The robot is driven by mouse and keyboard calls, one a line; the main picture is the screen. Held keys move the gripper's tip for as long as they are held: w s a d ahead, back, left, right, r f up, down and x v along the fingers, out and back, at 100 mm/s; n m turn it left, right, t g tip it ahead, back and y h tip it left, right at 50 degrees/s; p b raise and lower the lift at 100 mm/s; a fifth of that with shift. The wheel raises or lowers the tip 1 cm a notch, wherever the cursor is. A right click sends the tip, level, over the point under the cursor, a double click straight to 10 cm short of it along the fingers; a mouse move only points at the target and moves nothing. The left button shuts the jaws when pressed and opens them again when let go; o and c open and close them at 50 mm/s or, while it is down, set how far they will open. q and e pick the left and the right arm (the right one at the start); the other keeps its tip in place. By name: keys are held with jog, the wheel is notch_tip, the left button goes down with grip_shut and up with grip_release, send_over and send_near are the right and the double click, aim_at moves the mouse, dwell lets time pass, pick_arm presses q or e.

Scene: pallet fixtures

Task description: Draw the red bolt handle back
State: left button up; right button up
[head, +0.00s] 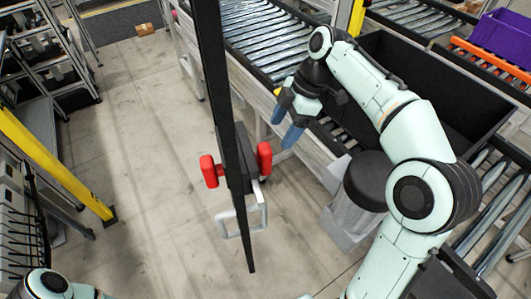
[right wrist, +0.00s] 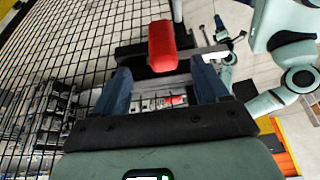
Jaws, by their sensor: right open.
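A thin dark gate panel (head: 215,70), seen nearly edge-on, carries a black bolt housing (head: 238,165). A red handle (head: 264,158) sticks out on its right side, and another red handle (head: 208,171) on its left side. My right gripper (head: 287,121), with blue fingers, is open and empty, up and to the right of the right-hand red handle and apart from it. In the right wrist view, a red handle (right wrist: 162,45) shows ahead, between the directions of the two open fingers (right wrist: 160,66).
A pale grey pull handle (head: 243,220) sits below the bolt. A roller conveyor (head: 262,38) and a black bin (head: 455,113) lie at right. A yellow post (head: 55,168) stands at left. Black wire mesh (right wrist: 60,40) fills the left of the wrist view.

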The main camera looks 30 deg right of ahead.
aim_at(267, 158)
jog(key=b+x, duration=0.1)
jog(key=x, duration=1)
jog(key=shift+s+a+f, duration=0.1)
jog(key=shift+s, duration=0.05)
pick_arm(q)
jog(key=shift+s+f, duration=1.15)
jog(key=shift+f, duration=0.05)
